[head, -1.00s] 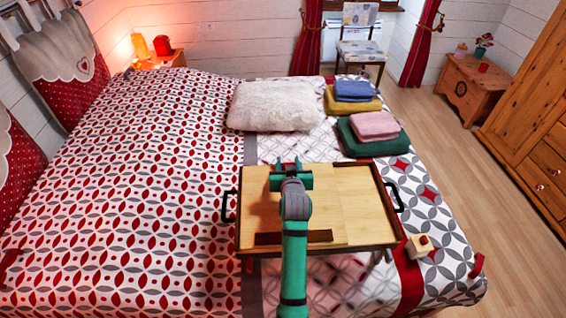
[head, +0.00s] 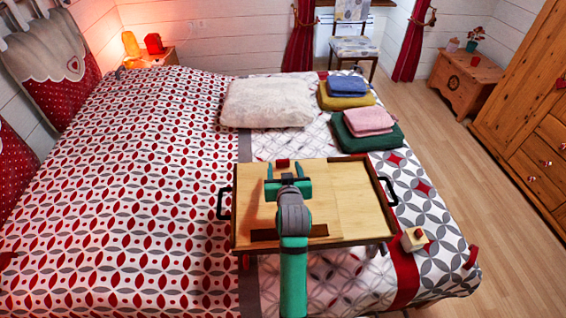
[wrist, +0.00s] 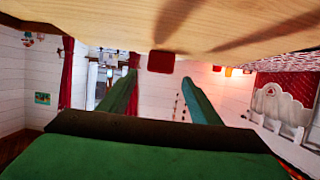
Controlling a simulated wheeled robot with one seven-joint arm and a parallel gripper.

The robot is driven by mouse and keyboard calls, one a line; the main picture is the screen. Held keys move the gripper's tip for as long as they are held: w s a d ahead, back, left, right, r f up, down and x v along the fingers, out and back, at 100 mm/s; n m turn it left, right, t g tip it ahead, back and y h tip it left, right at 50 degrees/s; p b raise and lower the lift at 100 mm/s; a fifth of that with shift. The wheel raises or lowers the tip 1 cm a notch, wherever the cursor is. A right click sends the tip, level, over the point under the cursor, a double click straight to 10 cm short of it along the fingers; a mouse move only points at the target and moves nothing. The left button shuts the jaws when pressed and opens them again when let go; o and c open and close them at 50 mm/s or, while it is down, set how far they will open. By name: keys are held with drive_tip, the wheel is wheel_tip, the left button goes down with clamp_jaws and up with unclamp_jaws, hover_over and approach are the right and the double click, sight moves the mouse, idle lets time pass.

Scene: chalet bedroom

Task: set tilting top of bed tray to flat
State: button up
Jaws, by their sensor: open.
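The bed tray (head: 372,222) stands on the bed, with a pale wooden top in a wide left panel (head: 255,205) and a narrower right panel (head: 358,205). A dark ledge strip lies along the left panel's near edge. The left panel looks close to level with the right one; I cannot tell a small tilt. A red tab (head: 282,163) shows at the tray's far edge, also in the wrist view (wrist: 161,62). My gripper (head: 287,172) is open and empty over the left panel, fingers pointing at the far edge, the tab just beyond and between them.
Folded towels (head: 368,122) and a fluffy white pillow (head: 267,102) lie behind the tray. A small wooden block with a red top (head: 413,240) sits by its right near corner. Black handles flank the tray. Floor is clear on the right.

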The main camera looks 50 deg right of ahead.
drive_tip(key=shift+v, duration=2.05)
drive_tip(key=shift+c, duration=0.6)
drive_tip(key=shift+d+r, duration=0.1)
drive_tip(key=shift+d, duration=0.05)
drive_tip(key=c, duration=0.5)
drive_tip(key=d, duration=0.1)
drive_tip(key=d+r+g, duration=0.1)
drive_tip(key=shift+d+r+h, duration=0.2)
drive_tip(key=shift+d+h, duration=0.1)
clamp_jaws()
drive_tip(key=d+r+g, duration=0.2)
drive_tip(key=d+r, duration=0.1)
drive_tip(key=d, duration=0.2)
wheel_tip(320, 180, up, 9)
drive_tip(key=g+y, duration=0.4)
drive_tip(key=y, duration=0.4)
hover_over(284, 160)
drive_tip(key=s+a, duration=0.3)
drive_tip(key=a, duration=0.1)
drive_tip(key=x, duration=0.9)
drive_tip(key=s+x, duration=0.1)
drive_tip(key=x, duration=0.4)
drive_tip(key=shift+a+f, duration=0.15)
drive_tip(key=shift+a, duration=0.05)
